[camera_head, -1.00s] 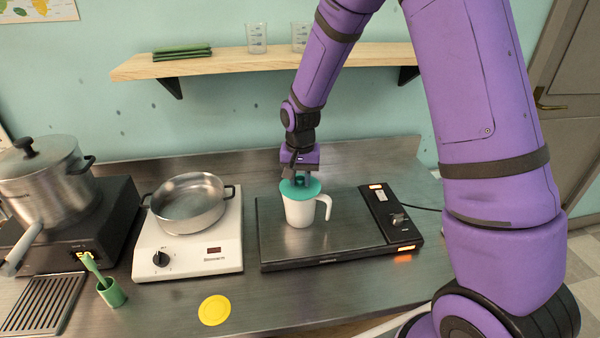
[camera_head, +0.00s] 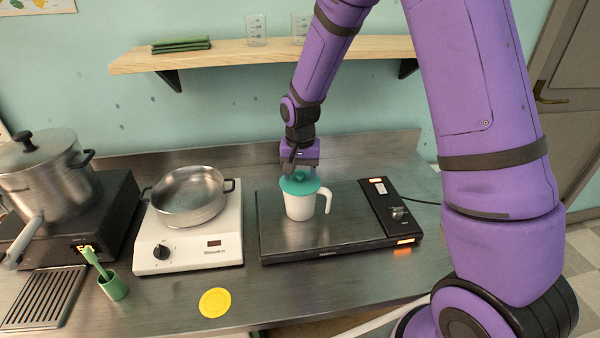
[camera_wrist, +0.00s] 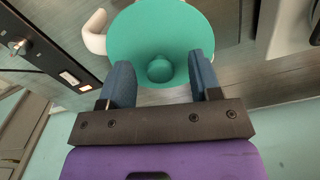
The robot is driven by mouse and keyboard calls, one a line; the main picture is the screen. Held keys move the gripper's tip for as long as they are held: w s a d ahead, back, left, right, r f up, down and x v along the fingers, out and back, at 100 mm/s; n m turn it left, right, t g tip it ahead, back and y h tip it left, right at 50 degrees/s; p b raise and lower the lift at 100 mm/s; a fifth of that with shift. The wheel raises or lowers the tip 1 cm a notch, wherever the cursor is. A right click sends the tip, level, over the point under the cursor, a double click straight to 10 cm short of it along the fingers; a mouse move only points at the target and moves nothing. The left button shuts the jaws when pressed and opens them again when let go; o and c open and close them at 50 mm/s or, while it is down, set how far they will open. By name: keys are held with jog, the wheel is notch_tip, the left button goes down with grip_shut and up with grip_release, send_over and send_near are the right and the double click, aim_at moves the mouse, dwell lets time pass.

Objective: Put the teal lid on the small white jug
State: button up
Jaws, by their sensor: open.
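The teal lid (camera_head: 299,184) lies on top of the small white jug (camera_head: 300,206), covering its mouth. The jug stands upright on the black hotplate, its handle to the right. In the wrist view the round teal lid (camera_wrist: 160,42) with its knob hides most of the jug, and the white handle (camera_wrist: 95,34) shows at its left. My gripper (camera_head: 301,174) is just above and behind the lid. In the wrist view its two blue fingers are apart, with the knob just beyond and between their tips, not clasped.
The black hotplate (camera_head: 340,240) has a lit orange display at its right. A steel pan (camera_head: 188,198) sits on a white hotplate to the left, and a lidded pot (camera_head: 45,175) further left. A yellow disc (camera_head: 215,302) and green cup (camera_head: 114,288) are in front. A shelf (camera_head: 250,55) is above.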

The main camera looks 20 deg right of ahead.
notch_tip(320, 180, up, 10)
jog(key=r, duration=0.1)
jog(key=s+d+r+n+t, duration=0.2)
jog(key=s+d+r+t, duration=0.15)
jog(key=s+r, duration=1)
jog(key=s+d+r+n+t, duration=0.1)
jog(key=s+r, duration=0.1)
jog(key=s, duration=0.5)
jog(key=s+d+r+n, duration=0.1)
jog(key=s+d+r, duration=0.1)
jog(key=s, duration=0.6)
jog(key=shift+s+d+n+t, duration=0.25)
jog(key=shift+n+t, duration=0.1)
jog(key=shift+n, duration=0.05)
jog(key=shift+r, duration=0.1)
